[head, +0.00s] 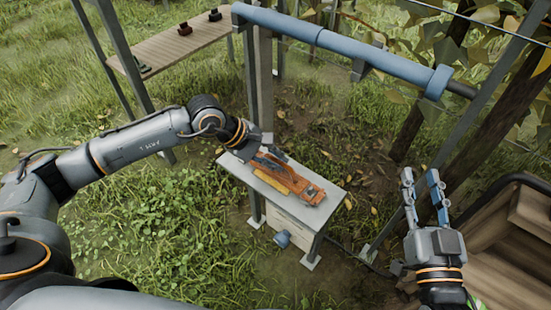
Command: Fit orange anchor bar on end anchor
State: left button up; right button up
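An orange bar (298,184) lies on a small grey bench (325,208) in the middle of the head view. My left gripper (268,160) reaches down to the bar's upper-left end. Its fingertips overlap the bar there, and I cannot tell whether they are shut on it. My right gripper (423,178) is at the right, fingers pointing up and apart, with nothing between them. I cannot clearly pick out the end anchor; a grey upright post (263,85) stands behind the bench.
A thick blue tube (340,45) runs across the top. A yellow piece (272,184) lies beside the orange bar. A wooden shelf (175,50) with small dark items stands upper left. A brown wooden crate (525,215) is at the right edge. Dark leaning posts stand upper right.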

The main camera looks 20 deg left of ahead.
pick_arm(q)
jog(key=o, duration=0.4)
